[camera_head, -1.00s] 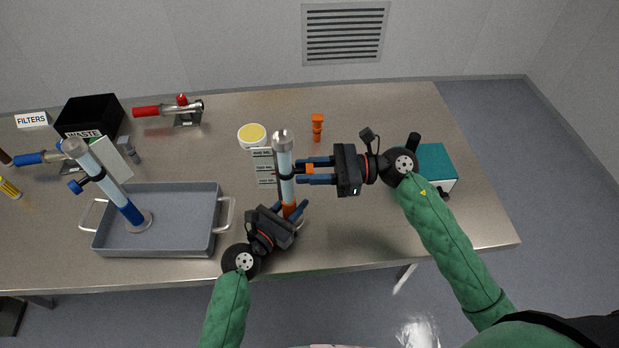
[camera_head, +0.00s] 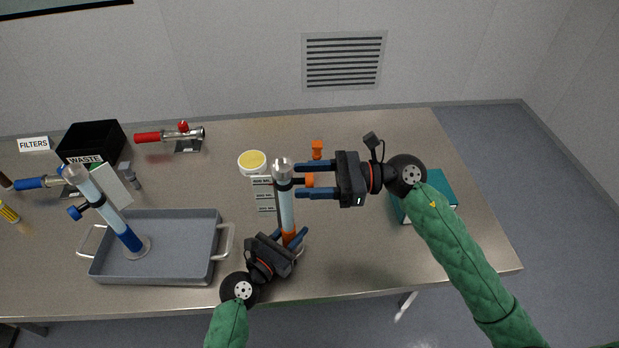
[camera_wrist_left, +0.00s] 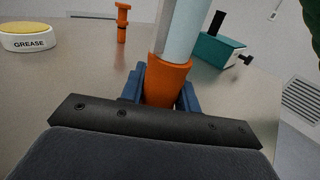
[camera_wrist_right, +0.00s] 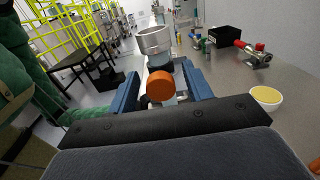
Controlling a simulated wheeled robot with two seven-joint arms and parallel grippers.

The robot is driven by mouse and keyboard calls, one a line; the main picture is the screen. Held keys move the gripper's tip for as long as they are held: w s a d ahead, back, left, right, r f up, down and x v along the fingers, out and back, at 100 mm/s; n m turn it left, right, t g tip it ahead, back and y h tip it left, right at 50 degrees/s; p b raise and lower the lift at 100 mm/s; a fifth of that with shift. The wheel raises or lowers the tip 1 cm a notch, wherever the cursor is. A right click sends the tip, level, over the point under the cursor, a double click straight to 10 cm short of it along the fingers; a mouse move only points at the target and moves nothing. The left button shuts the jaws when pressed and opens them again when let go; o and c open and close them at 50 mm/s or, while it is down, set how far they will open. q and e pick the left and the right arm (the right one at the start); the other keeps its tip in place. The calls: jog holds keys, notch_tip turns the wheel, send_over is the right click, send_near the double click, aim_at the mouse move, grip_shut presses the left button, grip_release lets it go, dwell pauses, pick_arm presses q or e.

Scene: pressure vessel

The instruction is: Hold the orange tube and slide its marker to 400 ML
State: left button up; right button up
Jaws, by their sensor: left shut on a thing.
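The orange tube (camera_head: 286,210) stands upright: clear upper part, grey cap, orange lower end. My left gripper (camera_head: 293,240) is shut around its orange lower end, also seen in the left wrist view (camera_wrist_left: 160,85). The orange marker (camera_head: 310,180) sticks out to the right near the tube's top. My right gripper (camera_head: 314,181) is open, with one finger on each side of the marker. In the right wrist view the marker's round knob (camera_wrist_right: 160,87) sits between the fingers, with gaps. A plate with ML labels (camera_head: 264,193) is left of the tube; its lines are too small to read surely.
A grey tray (camera_head: 170,278) holding a blue tube (camera_head: 110,215) stands left. A grease tub (camera_head: 252,162) and an orange fitting (camera_head: 317,148) are behind the tube. A teal box (camera_head: 437,186) is under my right arm. The back right of the table is clear.

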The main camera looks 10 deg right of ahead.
pick_arm(q)
jog(key=shift+f, duration=0.1)
pick_arm(e)
jog(key=d, duration=1.2)
jog(key=shift+s, duration=0.3)
pick_arm(q)
jog(key=o, duration=1.2)
jog(key=v, duration=1.2)
jog(key=shift+s, duration=0.1)
pick_arm(e)
jog(key=shift+s, duration=0.1)
